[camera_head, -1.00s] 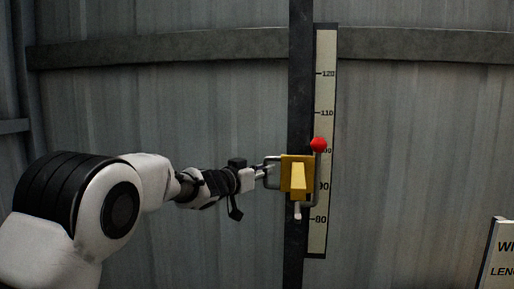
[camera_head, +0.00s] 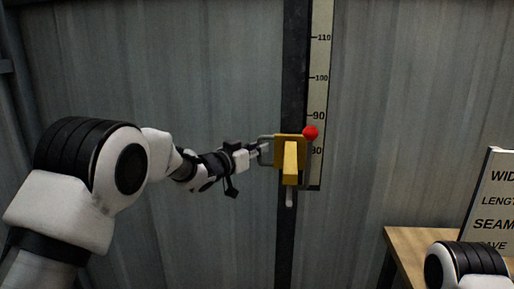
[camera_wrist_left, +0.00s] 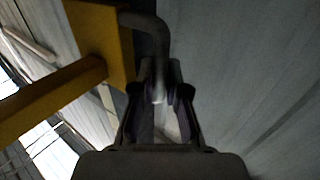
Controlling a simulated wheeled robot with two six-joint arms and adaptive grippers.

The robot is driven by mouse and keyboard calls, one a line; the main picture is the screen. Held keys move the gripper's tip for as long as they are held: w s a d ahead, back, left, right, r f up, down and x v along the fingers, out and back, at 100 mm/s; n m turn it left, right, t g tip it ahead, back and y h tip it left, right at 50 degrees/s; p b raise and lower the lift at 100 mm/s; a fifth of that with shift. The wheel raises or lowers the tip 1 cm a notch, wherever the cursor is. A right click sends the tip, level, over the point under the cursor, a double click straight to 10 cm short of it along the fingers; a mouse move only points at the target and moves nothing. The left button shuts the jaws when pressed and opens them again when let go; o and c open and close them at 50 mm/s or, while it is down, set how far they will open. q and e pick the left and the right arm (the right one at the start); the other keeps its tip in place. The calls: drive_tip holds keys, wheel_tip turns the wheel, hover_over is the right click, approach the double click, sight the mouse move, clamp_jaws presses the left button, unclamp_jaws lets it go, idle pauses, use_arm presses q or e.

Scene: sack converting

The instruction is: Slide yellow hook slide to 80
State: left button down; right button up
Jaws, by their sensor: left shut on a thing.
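The yellow hook slide (camera_head: 277,151) sits on the dark upright rail (camera_head: 296,60), beside the white scale (camera_head: 318,95). Its red ball (camera_head: 310,132) is level with a point between the 90 and 80 marks. The 80 label is partly hidden beside the slide. A grey bent handle (camera_head: 265,140) sticks out to the slide's left. My left gripper (camera_head: 259,153) is shut on this handle. In the left wrist view, the handle (camera_wrist_left: 147,22) runs from the yellow slide (camera_wrist_left: 100,35) down between the fingers (camera_wrist_left: 160,92). My right gripper is not in view.
A wooden table (camera_head: 408,245) stands at the lower right, with a white lettered sign (camera_head: 490,200) above it. Part of my right arm shows at the bottom right corner. A grey corrugated wall (camera_head: 150,60) is behind the rail.

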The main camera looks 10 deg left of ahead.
use_arm(q)
drive_tip(key=c, duration=1.4)
unclamp_jaws()
drive_tip(key=shift+d+f, duration=0.1)
drive_tip(key=shift+f, duration=0.15)
drive_tip(key=shift+c, duration=0.2)
drive_tip(key=shift+w+d+f, duration=0.2)
drive_tip(key=shift+w+d, duration=0.05)
drive_tip(key=shift+w, duration=0.15)
drive_tip(key=v, duration=1.2)
